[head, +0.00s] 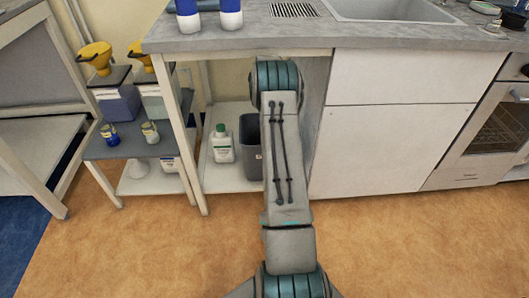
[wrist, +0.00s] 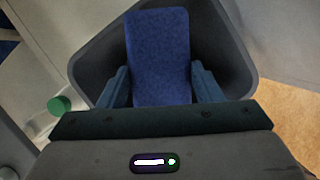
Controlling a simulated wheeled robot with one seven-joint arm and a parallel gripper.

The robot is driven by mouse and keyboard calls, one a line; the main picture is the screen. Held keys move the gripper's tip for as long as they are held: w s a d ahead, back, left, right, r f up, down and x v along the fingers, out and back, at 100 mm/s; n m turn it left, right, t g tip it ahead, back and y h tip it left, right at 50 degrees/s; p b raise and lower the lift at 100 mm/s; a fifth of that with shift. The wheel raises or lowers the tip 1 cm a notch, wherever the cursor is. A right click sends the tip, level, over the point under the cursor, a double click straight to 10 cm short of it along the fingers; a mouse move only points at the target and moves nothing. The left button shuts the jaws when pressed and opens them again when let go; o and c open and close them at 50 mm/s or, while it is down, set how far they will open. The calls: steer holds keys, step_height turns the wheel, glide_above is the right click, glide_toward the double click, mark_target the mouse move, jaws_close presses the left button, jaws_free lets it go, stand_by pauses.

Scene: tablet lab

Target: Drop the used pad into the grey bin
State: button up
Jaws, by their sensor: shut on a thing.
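My gripper (wrist: 160,92) is shut on a blue pad (wrist: 159,50), with one finger at each side of it. In the wrist view the pad shows in front of the open mouth of the grey bin (wrist: 235,65), whose rim surrounds it. I cannot tell how far the pad is above or inside the bin. In the head view the grey bin (head: 249,150) stands in the open space under the counter, partly hidden by my arm. My gripper and the pad are hidden there behind the arm.
A white bottle with a green cap (head: 221,144) stands left of the bin; its green cap (wrist: 59,105) shows in the wrist view. The counter (head: 290,35) is above, a white cabinet (head: 375,150) to the right. A cart (head: 130,142) with several containers stands left. The floor in front is clear.

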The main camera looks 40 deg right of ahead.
step_height(320, 180, down, 4)
steer(key=b, duration=0.3)
steer(key=shift+f, duration=0.2)
steer(key=o, duration=1.1)
steer(key=shift+a, duration=0.1)
steer(key=p+v, duration=0.2)
steer(key=v, duration=0.5)
steer(key=shift+r+p, duration=0.3)
steer(key=shift+p, duration=0.1)
steer(key=shift+a, duration=0.1)
